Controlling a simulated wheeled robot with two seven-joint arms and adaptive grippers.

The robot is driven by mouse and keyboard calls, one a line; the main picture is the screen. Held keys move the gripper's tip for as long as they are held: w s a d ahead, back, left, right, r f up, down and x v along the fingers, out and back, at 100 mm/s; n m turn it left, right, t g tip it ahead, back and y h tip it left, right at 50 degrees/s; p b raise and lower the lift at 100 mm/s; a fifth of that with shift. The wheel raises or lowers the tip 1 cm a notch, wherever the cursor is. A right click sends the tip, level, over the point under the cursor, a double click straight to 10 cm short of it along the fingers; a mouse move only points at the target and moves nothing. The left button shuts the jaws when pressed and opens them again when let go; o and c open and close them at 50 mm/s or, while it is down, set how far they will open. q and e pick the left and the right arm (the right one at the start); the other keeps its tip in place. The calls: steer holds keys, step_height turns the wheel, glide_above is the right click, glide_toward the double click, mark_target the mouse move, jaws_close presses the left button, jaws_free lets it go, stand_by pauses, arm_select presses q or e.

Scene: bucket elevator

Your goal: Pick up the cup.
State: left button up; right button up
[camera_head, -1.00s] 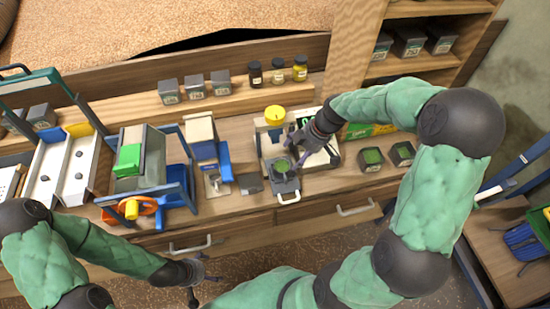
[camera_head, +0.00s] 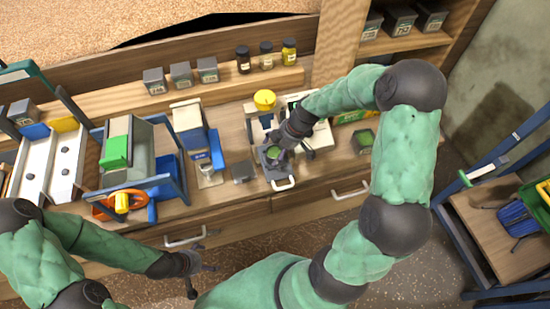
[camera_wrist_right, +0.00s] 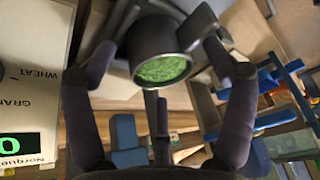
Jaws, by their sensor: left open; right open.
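The cup (camera_head: 274,153) is dark grey with green grains inside. It sits at the front of the scale-like machine on the bench, partly hidden by my right gripper (camera_head: 279,149). In the right wrist view the cup (camera_wrist_right: 158,34) stands between the two spread fingers of my right gripper (camera_wrist_right: 160,52). The fingers are open on either side of it, and I cannot tell whether either touches it. My left gripper (camera_head: 195,272) is open and empty, low in front of the bench drawers, far from the cup.
The machine's yellow-topped part (camera_head: 264,98) stands just behind the cup. A grey box with green contents (camera_head: 363,140) is to the right. A blue-framed machine (camera_head: 130,165) and white trays (camera_head: 50,165) fill the left. Jars (camera_head: 266,55) line the back shelf.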

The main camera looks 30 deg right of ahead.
steer(key=shift+a+f, duration=0.1)
steer(key=shift+f, duration=0.2)
steer(key=c, duration=1.3)
steer(key=shift+r, duration=0.1)
